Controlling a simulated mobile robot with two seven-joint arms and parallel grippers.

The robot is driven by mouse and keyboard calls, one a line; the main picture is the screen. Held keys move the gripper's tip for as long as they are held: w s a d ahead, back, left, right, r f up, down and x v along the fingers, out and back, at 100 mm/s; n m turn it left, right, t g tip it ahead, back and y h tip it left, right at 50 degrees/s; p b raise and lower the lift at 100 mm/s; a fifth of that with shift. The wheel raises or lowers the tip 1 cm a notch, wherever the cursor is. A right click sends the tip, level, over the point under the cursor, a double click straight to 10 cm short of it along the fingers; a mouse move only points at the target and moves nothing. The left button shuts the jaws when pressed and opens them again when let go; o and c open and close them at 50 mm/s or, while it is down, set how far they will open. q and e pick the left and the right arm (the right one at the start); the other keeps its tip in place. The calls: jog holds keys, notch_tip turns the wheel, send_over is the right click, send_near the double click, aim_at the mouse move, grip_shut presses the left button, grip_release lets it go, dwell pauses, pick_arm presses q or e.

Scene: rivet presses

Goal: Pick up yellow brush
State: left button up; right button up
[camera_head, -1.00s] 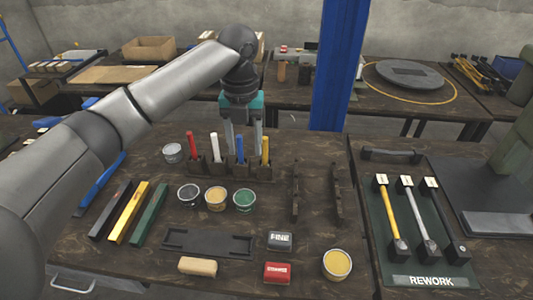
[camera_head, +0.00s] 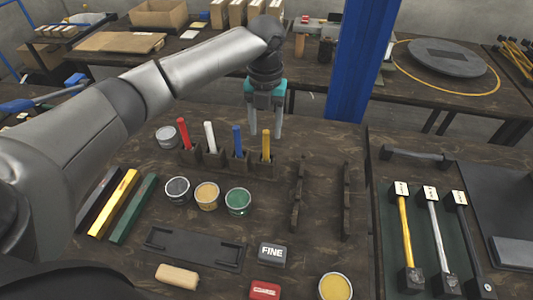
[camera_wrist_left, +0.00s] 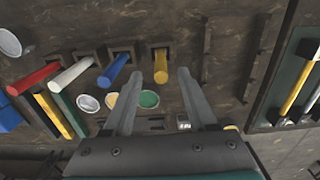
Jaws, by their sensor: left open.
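The yellow brush (camera_head: 266,146) stands upright in the rightmost slot of a dark holder (camera_head: 213,157), handle up. It also shows in the left wrist view (camera_wrist_left: 161,66), between the two fingers and a little beyond their tips. My left gripper (camera_head: 265,134) is open and empty, pointing down just behind and above the brush. Red (camera_head: 184,133), white (camera_head: 210,137) and blue (camera_head: 237,140) brushes stand in the slots to its left. My right gripper is not in view.
Small tins, including a green one (camera_head: 238,201), stand in front of the holder. Two dark upright racks (camera_head: 346,200) are to its right. A blue post (camera_head: 362,60) rises behind the table. Hammers lie on the mat at right.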

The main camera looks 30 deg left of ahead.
aim_at(266, 160)
pick_arm(q)
jog(key=shift+f, duration=1.45)
notch_tip(266, 160, down, 5)
jog(key=shift+r+b, duration=0.1)
jog(key=shift+b, duration=0.75)
grip_shut()
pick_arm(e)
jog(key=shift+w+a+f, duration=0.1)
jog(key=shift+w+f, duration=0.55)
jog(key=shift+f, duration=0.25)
